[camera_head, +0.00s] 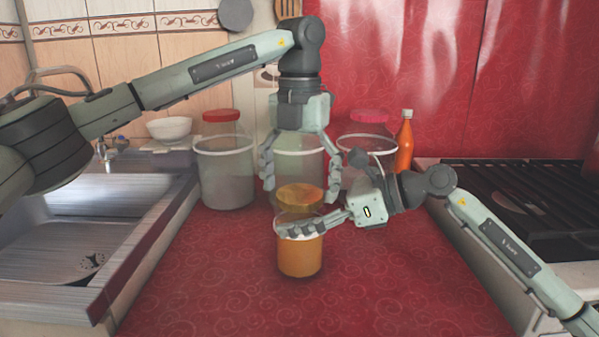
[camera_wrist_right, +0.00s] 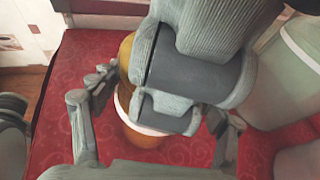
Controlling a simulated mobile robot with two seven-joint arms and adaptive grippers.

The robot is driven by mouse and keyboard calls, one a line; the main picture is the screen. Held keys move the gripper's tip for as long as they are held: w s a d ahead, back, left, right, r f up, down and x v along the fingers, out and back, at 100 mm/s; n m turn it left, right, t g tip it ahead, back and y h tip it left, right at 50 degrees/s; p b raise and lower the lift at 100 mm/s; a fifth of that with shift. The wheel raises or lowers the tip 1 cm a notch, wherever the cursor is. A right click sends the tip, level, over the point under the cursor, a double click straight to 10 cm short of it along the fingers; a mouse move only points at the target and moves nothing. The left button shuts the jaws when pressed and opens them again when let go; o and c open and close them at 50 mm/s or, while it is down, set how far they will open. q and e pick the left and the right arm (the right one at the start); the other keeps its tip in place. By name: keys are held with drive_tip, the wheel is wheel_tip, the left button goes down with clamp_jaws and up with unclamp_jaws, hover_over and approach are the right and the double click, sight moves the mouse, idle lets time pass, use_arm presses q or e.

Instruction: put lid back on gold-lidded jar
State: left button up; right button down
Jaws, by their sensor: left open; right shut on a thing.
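The gold-lidded jar (camera_head: 300,258) stands upright on the red counter, with amber contents and a pale rim band. Its gold lid (camera_head: 298,198) shows just above the rim, between the fingers of my left gripper (camera_head: 300,186). I cannot tell whether the lid rests on the jar or is apart from it. My left gripper is open and points down from above. My right gripper (camera_head: 302,229) is shut on the jar near its rim, from the right side. The right wrist view shows the jar (camera_wrist_right: 143,137) partly hidden behind a large grey gripper part.
Large clear jars stand behind: one with a red lid (camera_head: 222,116), one hidden by my left gripper, one with a pink lid (camera_head: 369,116). An orange bottle (camera_head: 404,145) is at the back right. A sink (camera_head: 60,235) lies left, a stove (camera_head: 530,195) right. The front counter (camera_head: 200,300) is clear.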

use_arm(q)
drive_tip(key=shift+c, duration=0.5)
drive_tip(key=c, duration=1.1)
drive_tip(key=m, duration=0.5)
drive_tip(key=o, duration=1.3)
drive_tip(key=shift+r, duration=2.25)
drive_tip(key=shift+c, duration=0.5)
